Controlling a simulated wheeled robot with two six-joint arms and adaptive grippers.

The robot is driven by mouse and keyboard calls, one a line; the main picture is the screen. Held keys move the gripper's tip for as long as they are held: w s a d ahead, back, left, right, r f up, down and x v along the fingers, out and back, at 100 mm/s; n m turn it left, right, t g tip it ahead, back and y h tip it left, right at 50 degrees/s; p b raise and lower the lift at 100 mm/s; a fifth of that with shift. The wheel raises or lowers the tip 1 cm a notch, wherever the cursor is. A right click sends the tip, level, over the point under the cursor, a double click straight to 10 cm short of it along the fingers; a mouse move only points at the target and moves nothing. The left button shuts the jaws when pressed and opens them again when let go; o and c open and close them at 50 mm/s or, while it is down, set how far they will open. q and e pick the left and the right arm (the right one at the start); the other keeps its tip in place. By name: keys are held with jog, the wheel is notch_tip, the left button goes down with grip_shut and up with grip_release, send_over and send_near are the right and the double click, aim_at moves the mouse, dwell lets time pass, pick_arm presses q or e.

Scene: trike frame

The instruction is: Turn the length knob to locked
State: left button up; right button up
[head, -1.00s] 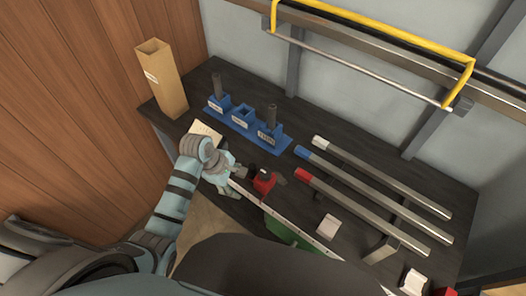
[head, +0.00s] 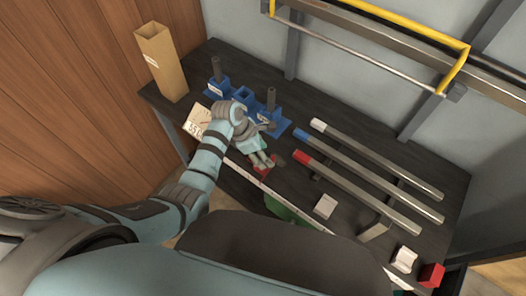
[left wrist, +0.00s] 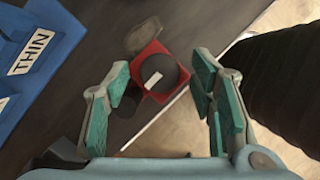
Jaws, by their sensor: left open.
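The length knob (left wrist: 158,72) is a dark round knob with a white pointer mark, on a red block (left wrist: 146,50), in the left wrist view. The mark lies diagonally, from lower left to upper right. In the head view the red block (head: 262,172) is mostly covered by my left gripper (head: 265,161). In the left wrist view my left gripper (left wrist: 163,85) is open, with one teal-padded finger on each side of the knob. My right gripper is not in view.
A blue holder (head: 276,130) with dark posts stands behind the gripper. A card (head: 196,121) and a tall cardboard box (head: 163,63) are at left. Several metal bars (head: 375,175) lie at right, beside a white block (head: 325,206). A white scale strip (head: 300,217) runs from the red block.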

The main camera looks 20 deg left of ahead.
pick_arm(q)
jog(key=c, duration=1.1)
